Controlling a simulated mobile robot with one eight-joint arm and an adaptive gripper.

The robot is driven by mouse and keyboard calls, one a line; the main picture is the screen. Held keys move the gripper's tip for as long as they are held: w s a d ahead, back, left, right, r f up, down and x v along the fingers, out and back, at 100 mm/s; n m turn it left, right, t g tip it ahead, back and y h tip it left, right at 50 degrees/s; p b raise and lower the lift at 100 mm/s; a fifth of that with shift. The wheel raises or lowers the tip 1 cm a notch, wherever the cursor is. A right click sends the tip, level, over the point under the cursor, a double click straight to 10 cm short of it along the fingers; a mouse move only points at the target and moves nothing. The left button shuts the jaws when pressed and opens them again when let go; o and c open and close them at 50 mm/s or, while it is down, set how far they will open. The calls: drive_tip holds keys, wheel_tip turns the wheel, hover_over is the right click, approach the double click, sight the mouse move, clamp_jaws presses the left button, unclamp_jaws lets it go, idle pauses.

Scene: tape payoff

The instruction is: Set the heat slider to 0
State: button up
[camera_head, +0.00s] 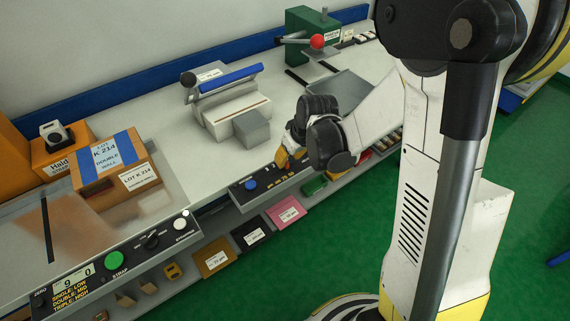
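A dark control panel (233,193) on the bench's front edge, below the sealer, carries a blue knob (250,184) at its left and small yellow markings (280,179) too small to read. This may be the heat slider's panel; I cannot tell the slider's setting. My gripper (284,161) is just above the panel's right part, to the right of the blue knob and apart from it. Its orange fingertips point down and left. My wrist hides the panel's right end, and the finger gap cannot be made out.
A sealer with a blue handle (230,78) and a grey block (251,129) stand behind the panel. At left are a cardboard box (117,175) and a strap panel with a green button (114,260). A green press (312,35) with a red ball stands at the back.

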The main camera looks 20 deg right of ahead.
sight(287, 161)
drive_tip(key=shift+b+x, duration=0.5)
drive_tip(key=shift+x, duration=1.35)
clamp_jaws()
